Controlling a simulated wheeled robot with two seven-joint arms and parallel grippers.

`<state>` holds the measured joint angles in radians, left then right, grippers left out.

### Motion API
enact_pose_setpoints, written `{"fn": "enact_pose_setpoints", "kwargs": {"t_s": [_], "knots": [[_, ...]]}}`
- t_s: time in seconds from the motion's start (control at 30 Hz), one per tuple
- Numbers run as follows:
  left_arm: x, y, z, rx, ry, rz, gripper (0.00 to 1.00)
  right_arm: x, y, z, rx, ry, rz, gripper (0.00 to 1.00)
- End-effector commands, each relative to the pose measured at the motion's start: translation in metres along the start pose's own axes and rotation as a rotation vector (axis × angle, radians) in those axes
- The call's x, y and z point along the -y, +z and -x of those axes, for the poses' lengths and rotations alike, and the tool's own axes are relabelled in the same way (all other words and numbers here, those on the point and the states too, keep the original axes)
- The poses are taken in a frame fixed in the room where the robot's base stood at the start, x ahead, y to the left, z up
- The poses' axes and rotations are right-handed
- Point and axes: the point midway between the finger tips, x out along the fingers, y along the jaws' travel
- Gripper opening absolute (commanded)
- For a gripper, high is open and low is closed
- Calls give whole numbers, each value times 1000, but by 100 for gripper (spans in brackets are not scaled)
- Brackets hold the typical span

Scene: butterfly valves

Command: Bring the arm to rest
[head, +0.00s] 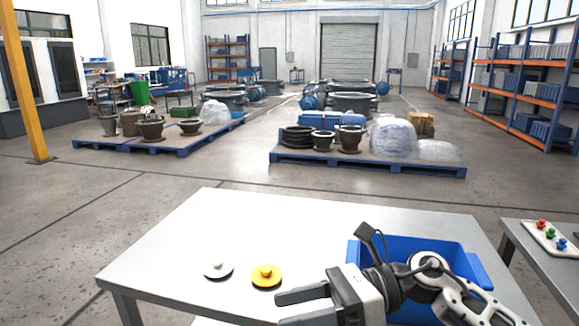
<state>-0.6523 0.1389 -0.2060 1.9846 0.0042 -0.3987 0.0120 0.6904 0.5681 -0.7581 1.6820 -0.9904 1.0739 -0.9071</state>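My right arm comes in from the right, low over the table, in front of the blue bin (440,246). My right gripper (282,310) points left at the table's front edge. Its two fingers are apart with nothing seen between them. My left gripper is not in view. A yellow disc with a raised knob (266,276) lies flat on the table, just beyond and left of the fingertips. A white disc with a small knob and dark rim (218,270) lies left of it. The arm hides part of the bin's inside and front.
The grey table (250,225) is clear behind and left of the discs. A side table (520,248) at the right holds a tray (568,252) with red, green and blue knobs. Loaded blue pallets (370,168) stand on the floor beyond.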

Motion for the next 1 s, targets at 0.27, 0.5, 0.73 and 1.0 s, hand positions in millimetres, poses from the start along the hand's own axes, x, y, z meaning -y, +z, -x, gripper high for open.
{"fn": "enact_pose_setpoints", "kwargs": {"t_s": [0.27,0.5,0.73,1.0], "knots": [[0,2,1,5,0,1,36,29,-23,14,913,-73,-1029,51],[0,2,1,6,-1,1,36,38,-178,71,1636,-172,-1949,51],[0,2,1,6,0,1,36,-16,-302,83,-1970,244,2306,51],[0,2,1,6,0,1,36,-44,-340,82,-1841,242,2122,51]]}}
